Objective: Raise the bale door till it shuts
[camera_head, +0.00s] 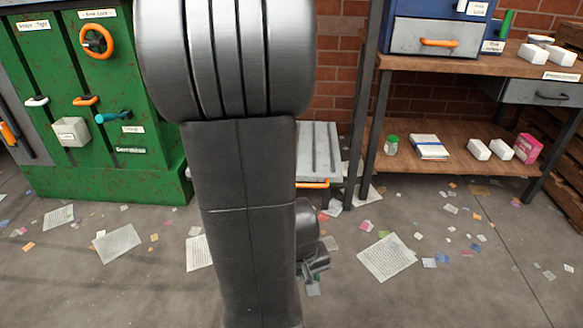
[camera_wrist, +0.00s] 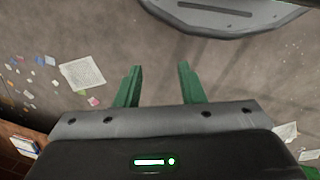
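A grey ribbed panel (camera_head: 320,150) with an orange handle (camera_head: 313,184) along its front edge lies roughly flat, low behind my arm in the head view. It looks like the bale door, lowered. My arm hides its left part and whatever it joins there. In the wrist view my gripper (camera_wrist: 160,70) has its two green fingers well apart, with only floor between them. In the head view the gripper end is mostly hidden behind my arm, low over the floor and nearer than the panel. The panel does not show in the wrist view.
A green machine (camera_head: 110,165) with an orange wheel (camera_head: 96,41), levers and a small bin (camera_head: 70,132) stands at left. A wooden bench (camera_head: 480,65) with a lower shelf (camera_head: 400,165) stands at right. Paper scraps litter the open floor.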

